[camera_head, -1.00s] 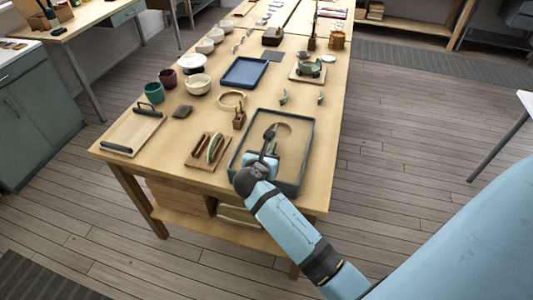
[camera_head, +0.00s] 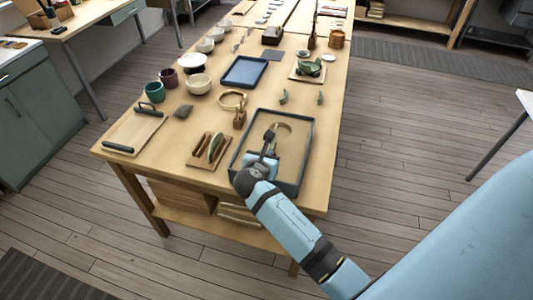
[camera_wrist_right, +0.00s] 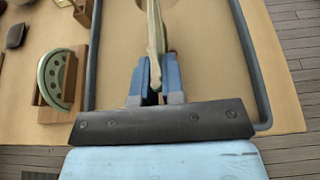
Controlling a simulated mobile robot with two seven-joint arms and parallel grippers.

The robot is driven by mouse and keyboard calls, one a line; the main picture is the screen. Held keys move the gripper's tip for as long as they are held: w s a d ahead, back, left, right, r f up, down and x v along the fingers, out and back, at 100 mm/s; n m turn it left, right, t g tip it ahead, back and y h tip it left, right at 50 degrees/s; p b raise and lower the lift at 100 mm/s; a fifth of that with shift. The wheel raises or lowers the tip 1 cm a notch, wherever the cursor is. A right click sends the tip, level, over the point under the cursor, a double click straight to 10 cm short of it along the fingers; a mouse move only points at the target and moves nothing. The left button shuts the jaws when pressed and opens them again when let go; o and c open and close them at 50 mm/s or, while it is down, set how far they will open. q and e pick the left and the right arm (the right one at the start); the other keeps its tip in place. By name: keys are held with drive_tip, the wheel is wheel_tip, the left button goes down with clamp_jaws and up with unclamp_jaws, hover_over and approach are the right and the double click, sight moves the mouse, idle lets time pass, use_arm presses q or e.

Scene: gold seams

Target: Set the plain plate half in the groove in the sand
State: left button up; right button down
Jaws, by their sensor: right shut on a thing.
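The plain plate half (camera_wrist_right: 155,35) is cream and shows edge-on in the right wrist view, upright between the blue fingers of my right gripper (camera_wrist_right: 155,86). The right gripper is shut on it. In the head view my right gripper (camera_head: 269,138) is over the sand tray (camera_head: 309,150), a shallow grey-rimmed tray with tan sand. A curved pale shape (camera_head: 285,126) shows beside the fingers there. The groove is hidden or too faint to tell, and I cannot tell whether the plate half touches the sand. My left gripper is not in view.
A wooden rack (camera_head: 207,151) with a green pierced half plate (camera_wrist_right: 54,77) stands just left of the tray. Beyond are a small wooden block (camera_head: 240,118), a tan ring (camera_head: 232,98), a blue tray (camera_head: 244,71) and small green shards (camera_head: 283,97). The table's right edge is close to the sand tray.

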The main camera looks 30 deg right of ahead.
drive_tip(key=shift+f+p, duration=0.3)
drive_tip(key=shift+p, duration=0.15)
idle(0.5)
idle(0.4)
drive_tip(key=shift+p, duration=0.65)
drive_tip(key=shift+p, duration=0.65)
idle(0.5)
drive_tip(key=shift+p, duration=0.5)
drive_tip(key=shift+f, duration=0.8)
idle(0.7)
